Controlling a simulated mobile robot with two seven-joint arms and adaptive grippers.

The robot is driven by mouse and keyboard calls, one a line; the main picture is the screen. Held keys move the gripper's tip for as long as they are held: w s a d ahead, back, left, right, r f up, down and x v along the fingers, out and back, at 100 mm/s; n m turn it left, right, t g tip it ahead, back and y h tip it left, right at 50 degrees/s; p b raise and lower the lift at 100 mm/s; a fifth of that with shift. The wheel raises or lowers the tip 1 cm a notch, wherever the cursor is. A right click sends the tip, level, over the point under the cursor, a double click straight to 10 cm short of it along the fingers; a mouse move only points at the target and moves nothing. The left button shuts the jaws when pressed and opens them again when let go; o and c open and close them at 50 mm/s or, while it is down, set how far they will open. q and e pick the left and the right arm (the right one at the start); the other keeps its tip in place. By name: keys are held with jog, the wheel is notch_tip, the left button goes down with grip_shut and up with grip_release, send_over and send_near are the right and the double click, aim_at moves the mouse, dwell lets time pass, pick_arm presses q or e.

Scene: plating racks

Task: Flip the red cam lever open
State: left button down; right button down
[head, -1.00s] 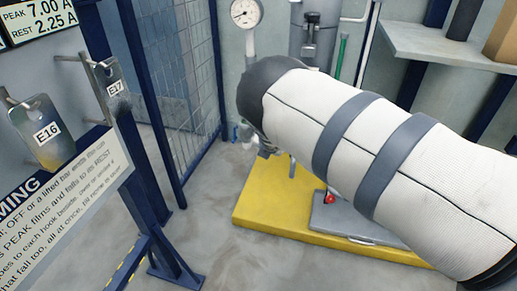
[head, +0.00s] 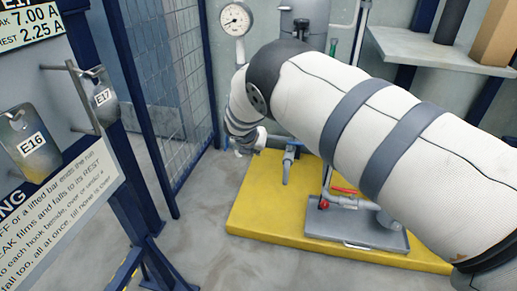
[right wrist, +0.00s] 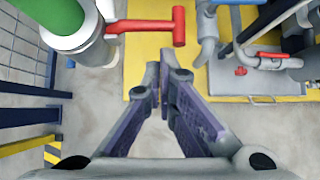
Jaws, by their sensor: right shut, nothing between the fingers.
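In the right wrist view a red lever (right wrist: 155,27) sticks out to the right from a grey coupling (right wrist: 88,40) under a green hose (right wrist: 62,15). It lies roughly level and ends in a thicker red crosspiece. My right gripper (right wrist: 160,75) is shut and empty, its tips below the lever in the picture and apart from it. I cannot tell the depth between them. In the head view my right arm hides most of that hand, and I cannot make out this lever there. My left gripper is not in view.
A second red handle (right wrist: 268,55) sits on grey pipework above a grey plate, also seen in the head view (head: 343,190). A yellow platform (head: 265,215) carries the plate. A gauge (head: 235,18), mesh fence (head: 150,80) and blue-framed rack (head: 130,180) stand around. Bare floor lies in front.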

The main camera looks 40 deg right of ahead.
jog(key=shift+w+a+f, duration=0.1)
jog(key=shift+w+a, duration=0.1)
notch_tip(320, 180, down, 4)
jog(key=f+b, duration=0.1)
jog(key=b, duration=0.1)
jog(key=p+v, duration=0.4)
jog(key=v, duration=0.7)
jog(key=shift+r+p, duration=0.2)
jog(key=shift+p, duration=0.1)
jog(key=shift+w+a, duration=0.1)
